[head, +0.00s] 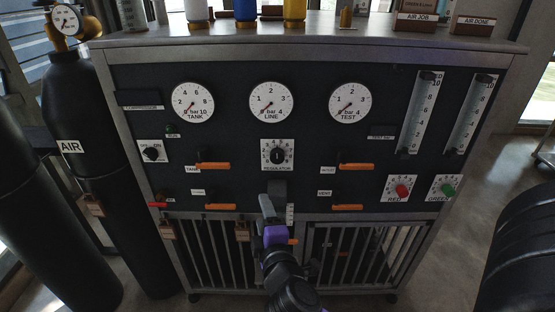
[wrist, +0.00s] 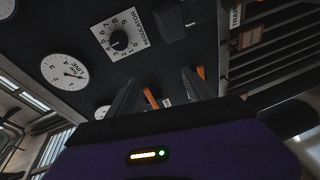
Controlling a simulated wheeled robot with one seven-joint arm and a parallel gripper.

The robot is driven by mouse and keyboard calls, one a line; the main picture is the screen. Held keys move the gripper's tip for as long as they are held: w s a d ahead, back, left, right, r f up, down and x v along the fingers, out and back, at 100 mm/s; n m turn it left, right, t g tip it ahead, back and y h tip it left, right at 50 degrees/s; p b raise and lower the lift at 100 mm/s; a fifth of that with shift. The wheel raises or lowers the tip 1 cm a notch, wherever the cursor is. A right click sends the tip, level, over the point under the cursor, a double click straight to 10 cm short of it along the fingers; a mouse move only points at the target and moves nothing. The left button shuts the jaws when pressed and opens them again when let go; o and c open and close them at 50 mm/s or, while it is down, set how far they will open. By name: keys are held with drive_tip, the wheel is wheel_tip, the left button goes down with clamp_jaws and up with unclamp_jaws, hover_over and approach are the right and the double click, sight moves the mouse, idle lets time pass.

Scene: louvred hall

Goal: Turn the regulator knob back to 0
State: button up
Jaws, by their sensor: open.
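The regulator knob (head: 277,155) is a small black knob on a white square scale plate, in the middle of the black panel under the LINE gauge (head: 271,102). In the wrist view the knob (wrist: 119,40) is left of and above my fingers, uncovered, with numbers around it. Its exact setting is too small to read surely. The LINE gauge also shows in the wrist view (wrist: 65,71). My gripper (head: 276,190) is just below the regulator plate in the head view, apart from the knob. In the wrist view its two fingers (wrist: 158,88) are spread with nothing between them.
Orange-handled valves (head: 213,166) and (head: 356,166) stick out on either side of the knob. TANK (head: 193,102) and TEST (head: 350,102) gauges flank LINE. Red (head: 402,190) and green (head: 447,189) knobs sit at right. A black AIR cylinder (head: 78,180) stands left.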

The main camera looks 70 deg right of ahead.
sight(277, 159)
drive_tip(key=shift+w+d+r+m+g+h+p, duration=0.2)
drive_tip(key=shift+w+d+r+g+h, duration=0.55)
drive_tip(key=shift+d, duration=1.9)
drive_tip(key=shift+w+d+r+m+g+h+p, duration=0.25)
drive_tip(key=shift+d+r, duration=0.85)
drive_tip(key=shift+d, duration=1.6)
drive_tip(key=shift+w+d+r+m+g+h+p, duration=0.2)
drive_tip(key=shift+w+d+r+g+h, duration=0.6)
drive_tip(key=shift+d, duration=1.85)
drive_tip(key=shift+s+r, duration=0.1)
drive_tip(key=shift+s, duration=0.1)
clamp_jaws()
